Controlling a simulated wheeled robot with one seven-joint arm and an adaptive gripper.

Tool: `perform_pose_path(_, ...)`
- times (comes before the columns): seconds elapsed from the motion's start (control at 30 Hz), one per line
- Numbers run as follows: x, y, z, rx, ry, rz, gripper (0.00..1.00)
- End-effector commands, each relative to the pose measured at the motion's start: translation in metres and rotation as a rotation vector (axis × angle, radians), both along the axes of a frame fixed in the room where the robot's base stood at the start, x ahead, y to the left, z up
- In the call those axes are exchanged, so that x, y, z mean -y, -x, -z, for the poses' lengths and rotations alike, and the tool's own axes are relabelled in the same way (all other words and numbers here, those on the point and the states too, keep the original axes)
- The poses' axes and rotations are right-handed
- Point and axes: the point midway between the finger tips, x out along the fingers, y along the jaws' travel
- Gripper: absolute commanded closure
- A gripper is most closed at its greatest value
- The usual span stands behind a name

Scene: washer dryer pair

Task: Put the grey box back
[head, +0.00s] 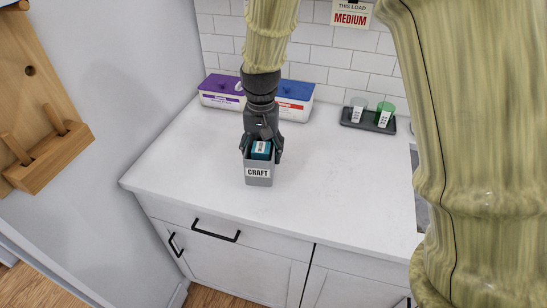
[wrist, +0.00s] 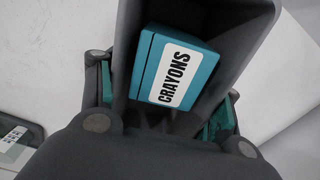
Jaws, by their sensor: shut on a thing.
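The grey box (head: 259,178) is labelled "CRAFT" and is at the front part of the white counter in the head view; I cannot tell whether it touches the counter. A teal box labelled "CRAYONS" (wrist: 175,72) sits inside it, and its top shows in the head view (head: 261,150). My gripper (head: 261,150) comes down from above and is shut on the grey box, with a finger on either side. In the wrist view the grey box (wrist: 232,45) fills the middle, between my gripper's teal-padded fingers (wrist: 163,110).
A purple-lidded box (head: 222,92) and a blue-lidded box (head: 294,98) stand at the back wall. A dark tray (head: 368,119) with two small cups is at the back right. The counter (head: 330,185) right of the grey box is clear. A wooden peg rack (head: 35,90) hangs at left.

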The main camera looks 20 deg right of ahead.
Motion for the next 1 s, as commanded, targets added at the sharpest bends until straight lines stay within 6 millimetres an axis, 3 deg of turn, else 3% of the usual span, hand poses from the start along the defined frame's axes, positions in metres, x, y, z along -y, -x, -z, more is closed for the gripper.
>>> perform_pose_path(0.2,-0.016,0.063,-0.004,-0.002,0.004,0.119,0.63)
perform_pose_path(0.33,-0.020,0.085,-0.004,-0.001,0.007,0.165,0.63)
perform_pose_path(0.43,-0.020,0.091,-0.004,-0.002,0.008,0.182,0.63)
perform_pose_path(0.57,-0.012,0.080,-0.004,-0.001,0.008,0.188,0.63)
perform_pose_path(1.0,0.043,0.010,0.004,-0.002,0.008,0.186,0.63)
